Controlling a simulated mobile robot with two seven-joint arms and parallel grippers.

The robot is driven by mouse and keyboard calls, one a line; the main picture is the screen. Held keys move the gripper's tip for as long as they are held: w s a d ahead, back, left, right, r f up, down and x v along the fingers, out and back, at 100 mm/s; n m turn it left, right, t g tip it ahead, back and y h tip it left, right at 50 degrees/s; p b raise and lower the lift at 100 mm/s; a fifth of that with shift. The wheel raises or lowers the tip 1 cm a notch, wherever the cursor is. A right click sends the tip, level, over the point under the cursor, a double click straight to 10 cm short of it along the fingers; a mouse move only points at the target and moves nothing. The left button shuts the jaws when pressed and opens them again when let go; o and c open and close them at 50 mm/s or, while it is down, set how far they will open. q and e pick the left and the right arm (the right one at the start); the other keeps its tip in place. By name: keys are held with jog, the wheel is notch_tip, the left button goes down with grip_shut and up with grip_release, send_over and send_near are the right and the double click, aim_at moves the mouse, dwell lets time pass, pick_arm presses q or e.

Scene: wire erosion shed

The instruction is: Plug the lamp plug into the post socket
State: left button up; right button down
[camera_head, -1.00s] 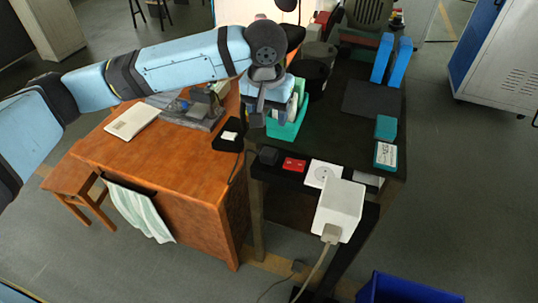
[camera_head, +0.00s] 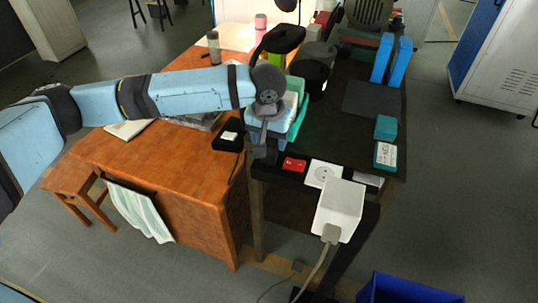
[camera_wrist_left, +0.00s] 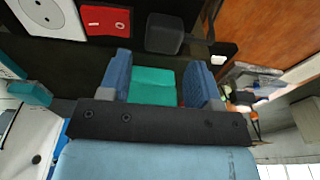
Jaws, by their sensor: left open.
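A black block-shaped plug (camera_wrist_left: 164,33), which looks like the lamp plug, sits on the dark strip at the table's front edge. A red switch (camera_head: 294,164) lies between block and socket. My right gripper is not in view.
A teal bin (camera_head: 298,122) is behind the gripper. A black pad with a white square (camera_head: 228,138) lies left. A blue crate (camera_head: 405,290) is on the floor.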

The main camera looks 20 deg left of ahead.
aim_at(269, 151)
pick_arm(q)
jog(key=shift+w+a+f, duration=0.15)
jog(key=shift+f, duration=2.45)
jog(key=shift+c, duration=0.4)
jog(key=c, duration=0.6)
